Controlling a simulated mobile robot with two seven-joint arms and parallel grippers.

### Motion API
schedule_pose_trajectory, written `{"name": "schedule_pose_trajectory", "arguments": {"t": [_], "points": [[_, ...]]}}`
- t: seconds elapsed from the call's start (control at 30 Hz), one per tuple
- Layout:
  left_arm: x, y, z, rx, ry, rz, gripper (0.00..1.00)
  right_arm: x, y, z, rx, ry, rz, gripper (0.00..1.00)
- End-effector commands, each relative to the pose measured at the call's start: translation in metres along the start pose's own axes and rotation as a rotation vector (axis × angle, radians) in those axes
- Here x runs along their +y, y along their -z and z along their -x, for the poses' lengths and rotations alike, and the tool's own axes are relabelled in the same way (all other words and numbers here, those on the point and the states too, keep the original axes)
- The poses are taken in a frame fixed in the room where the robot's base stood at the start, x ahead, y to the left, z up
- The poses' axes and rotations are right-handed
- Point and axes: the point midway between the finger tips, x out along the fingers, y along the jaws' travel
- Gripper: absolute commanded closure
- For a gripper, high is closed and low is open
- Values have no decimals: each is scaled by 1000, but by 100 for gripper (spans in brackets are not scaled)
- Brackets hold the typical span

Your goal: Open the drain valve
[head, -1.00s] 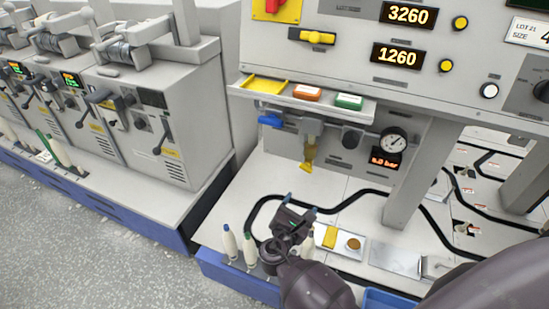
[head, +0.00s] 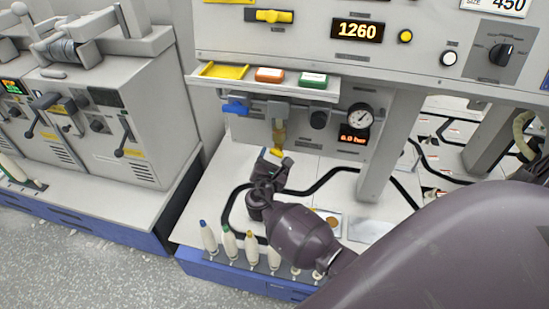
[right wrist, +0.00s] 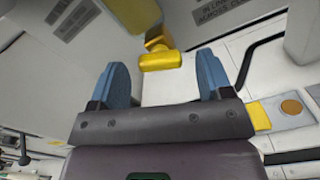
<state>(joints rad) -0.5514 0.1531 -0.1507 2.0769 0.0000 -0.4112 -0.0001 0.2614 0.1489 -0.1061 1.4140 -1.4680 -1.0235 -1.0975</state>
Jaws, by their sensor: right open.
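The yellow drain valve (head: 275,152) hangs at the bottom of the amber filter bowl (head: 279,134) under the machine's shelf. My right gripper (head: 272,163) is open and empty, just below and in front of the valve in the head view. In the right wrist view the yellow valve (right wrist: 160,60) shows beyond and between the two blue fingertips of the gripper (right wrist: 162,83), apparently apart from them. In the head view the gripper partly hides the valve's lower end. My left gripper is not in view.
A blue handle (head: 236,108) sits left of the filter, and a pressure gauge (head: 359,118) to its right. A shelf tray (head: 265,87) juts out above. Several bobbins (head: 229,244) stand along the front edge, below my right arm. A support post (head: 388,145) stands to the right.

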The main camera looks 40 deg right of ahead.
Motion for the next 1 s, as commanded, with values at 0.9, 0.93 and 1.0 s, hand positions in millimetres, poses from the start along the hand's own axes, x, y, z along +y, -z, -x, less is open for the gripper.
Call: {"name": "schedule_pose_trajectory", "arguments": {"t": [0.9, 0.93, 1.0], "points": [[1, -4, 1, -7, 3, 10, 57, 0, 0, -5, 0, 1, -11, 77], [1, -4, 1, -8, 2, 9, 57, -1, 0, -5, 0, 1, -16, 77], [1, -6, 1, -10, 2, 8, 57, -1, 1, -5, 1, 1, -34, 77]]}}
